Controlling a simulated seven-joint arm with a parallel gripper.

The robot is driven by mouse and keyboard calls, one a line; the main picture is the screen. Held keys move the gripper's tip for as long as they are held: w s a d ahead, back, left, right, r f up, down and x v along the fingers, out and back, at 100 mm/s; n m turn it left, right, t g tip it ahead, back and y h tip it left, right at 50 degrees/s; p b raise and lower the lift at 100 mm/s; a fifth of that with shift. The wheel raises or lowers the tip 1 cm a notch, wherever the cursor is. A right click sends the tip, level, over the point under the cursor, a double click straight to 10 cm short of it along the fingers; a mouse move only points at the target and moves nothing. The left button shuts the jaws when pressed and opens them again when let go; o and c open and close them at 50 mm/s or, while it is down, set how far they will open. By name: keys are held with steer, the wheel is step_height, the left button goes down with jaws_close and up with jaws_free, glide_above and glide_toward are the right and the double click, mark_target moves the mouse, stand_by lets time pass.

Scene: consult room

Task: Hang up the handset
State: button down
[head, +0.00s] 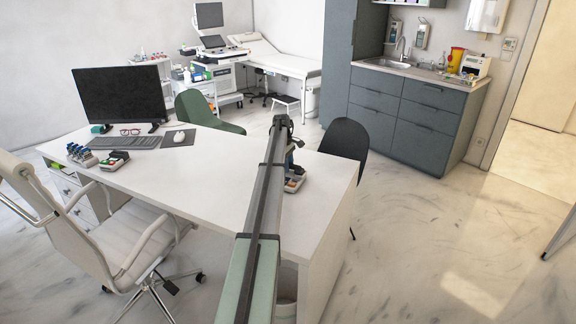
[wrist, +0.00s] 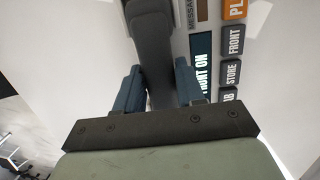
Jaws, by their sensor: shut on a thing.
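The dark grey handset (wrist: 152,35) runs up the middle of the wrist view, between the two blue fingers of my gripper (wrist: 158,82), which is shut on it. The white phone base (wrist: 181,35) lies right of the handset, with a display (wrist: 202,62) and dark and orange keys. In the head view the phone (head: 294,184) is on the right end of the desk, partly hidden by my arm. My gripper (head: 291,156) is mostly hidden there too. I cannot tell whether the handset touches its cradle.
The white desk (head: 200,180) has clear room left of my arm. A monitor (head: 120,96), keyboard (head: 133,142) and small racks (head: 83,155) stand at its left. A dark chair (head: 345,140) is behind the phone, a green chair (head: 205,110) behind the desk.

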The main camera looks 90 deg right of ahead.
steer(key=shift+f, duration=0.2)
stand_by(0.5)
steer(key=shift+c, duration=1.8)
jaws_free()
steer(key=shift+r, duration=0.1)
steer(key=shift+r, duration=3.4)
